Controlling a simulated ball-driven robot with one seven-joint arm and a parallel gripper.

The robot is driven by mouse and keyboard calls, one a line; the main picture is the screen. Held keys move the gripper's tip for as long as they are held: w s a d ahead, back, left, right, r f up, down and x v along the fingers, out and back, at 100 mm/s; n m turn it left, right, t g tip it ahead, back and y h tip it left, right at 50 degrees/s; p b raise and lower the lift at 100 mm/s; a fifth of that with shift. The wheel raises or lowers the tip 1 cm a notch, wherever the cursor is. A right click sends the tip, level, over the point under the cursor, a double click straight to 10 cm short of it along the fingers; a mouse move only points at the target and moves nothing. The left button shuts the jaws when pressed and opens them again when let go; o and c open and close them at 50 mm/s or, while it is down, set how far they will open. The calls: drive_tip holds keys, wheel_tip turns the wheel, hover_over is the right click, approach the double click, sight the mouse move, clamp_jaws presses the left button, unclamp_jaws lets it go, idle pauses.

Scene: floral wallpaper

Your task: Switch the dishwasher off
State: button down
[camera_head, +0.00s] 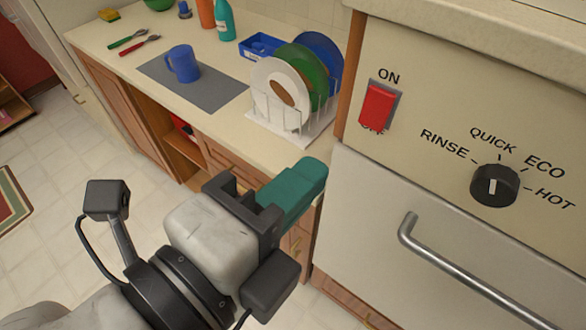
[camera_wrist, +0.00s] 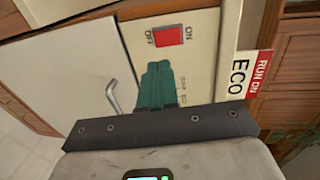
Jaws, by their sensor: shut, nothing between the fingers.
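The dishwasher's cream control panel (camera_head: 430,85) fills the upper right of the head view. Its red rocker switch (camera_head: 377,106) sits below the ON label; its lower end seems to stand out and partly covers the OFF label. The switch also shows in the wrist view (camera_wrist: 169,35), with OFF to its left and ON to its right. My gripper (camera_head: 318,170) has teal fingers shut together and empty, below and left of the switch. In the wrist view the shut fingertips (camera_wrist: 158,66) appear just below the switch; contact is not visible.
The black dial (camera_head: 495,185) and metal door handle (camera_head: 460,275) are right of my gripper. A dish rack (camera_head: 290,118) with plates, a blue mug (camera_head: 183,64) on a grey mat and a blue box (camera_head: 262,45) stand on the counter. An ECO label (camera_wrist: 238,75) shows in the wrist view.

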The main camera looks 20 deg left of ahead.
sight(368, 120)
drive_tip(key=p+x, duration=0.3)
drive_tip(key=x, duration=0.7)
drive_tip(key=shift+r, duration=0.15)
drive_tip(key=shift+w+d+f+p, duration=0.15)
drive_tip(key=shift+w+f+p, duration=0.05)
drive_tip(key=shift+w+p, duration=0.1)
drive_tip(key=shift+f+b, duration=0.15)
drive_tip(key=shift+b, duration=0.2)
drive_tip(key=shift+w+f+b, duration=0.15)
drive_tip(key=shift+f+b, duration=0.15)
drive_tip(key=shift+b, duration=0.85)
drive_tip(key=shift+r, duration=0.35)
